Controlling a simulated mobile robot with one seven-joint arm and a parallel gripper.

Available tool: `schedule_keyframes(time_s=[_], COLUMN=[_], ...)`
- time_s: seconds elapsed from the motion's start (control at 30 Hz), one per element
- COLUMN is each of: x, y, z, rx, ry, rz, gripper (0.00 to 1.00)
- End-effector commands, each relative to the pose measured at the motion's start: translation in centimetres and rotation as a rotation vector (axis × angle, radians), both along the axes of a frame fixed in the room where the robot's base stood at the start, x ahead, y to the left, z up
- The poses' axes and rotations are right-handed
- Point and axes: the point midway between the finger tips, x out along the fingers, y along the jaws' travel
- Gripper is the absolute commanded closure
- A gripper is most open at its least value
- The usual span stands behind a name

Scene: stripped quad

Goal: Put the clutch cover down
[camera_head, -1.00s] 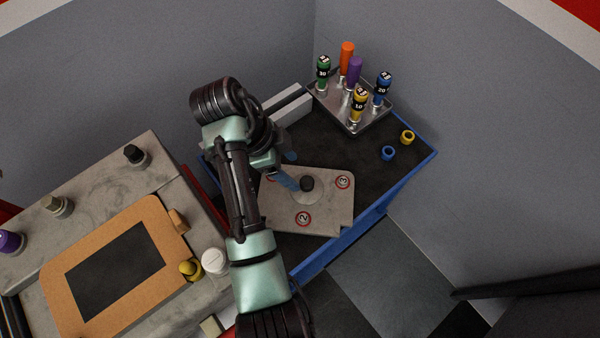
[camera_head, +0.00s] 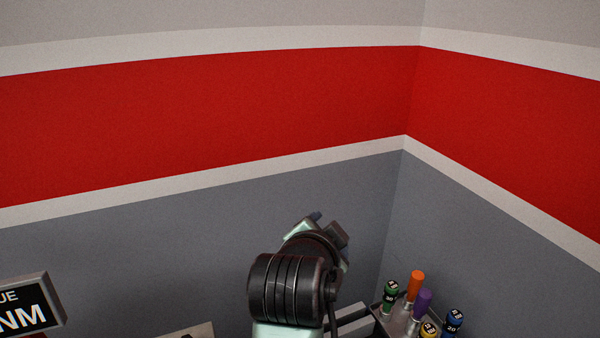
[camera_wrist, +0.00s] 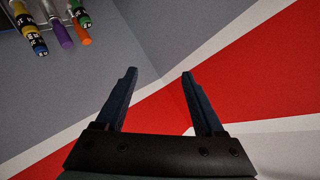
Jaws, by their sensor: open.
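My gripper (camera_wrist: 160,88) is open and empty in the wrist view, with its two dark fingers spread apart against the wall. In the head view only a small part of my wrist and gripper shows, raised in front of the grey wall. The clutch cover is not in either present view; the head view now looks too high to show it. The cart top where it lay earlier is also out of frame.
A metal tray (camera_head: 388,321) with several coloured tools stands in the corner at the lower right. An orange one (camera_head: 416,284) and a purple one (camera_head: 423,302) stick up. A dark sign (camera_head: 30,306) is at lower left. Red and grey walls meet behind.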

Motion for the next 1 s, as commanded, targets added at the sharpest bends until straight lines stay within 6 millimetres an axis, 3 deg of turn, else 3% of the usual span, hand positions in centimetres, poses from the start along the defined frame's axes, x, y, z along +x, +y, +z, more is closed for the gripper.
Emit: schedule_keyframes(time_s=[0.03, 0.13, 0.2, 0.3, 0.4, 0.5, 0.63, 1.0], x=[0.0, -1.3, -3.3, -7.4, -11.8, -15.4, -17.8, -18.1], y=[0.2, 1.1, 1.9, 2.9, 3.6, 4.2, 4.5, 4.6], z=[4.5, 13.1, 18.9, 25.8, 30.8, 33.8, 35.6, 36.1], rx=[-0.08, -0.27, -0.408, -0.595, -0.749, -0.855, -0.923, -0.935], ry=[-0.128, -0.375, -0.544, -0.76, -0.932, -1.049, -1.12, -1.131], rz=[0.062, 0.161, 0.197, 0.205, 0.176, 0.139, 0.107, 0.101], gripper=[0.3, 0.3, 0.3, 0.3, 0.3, 0.3, 0.3, 0.3])
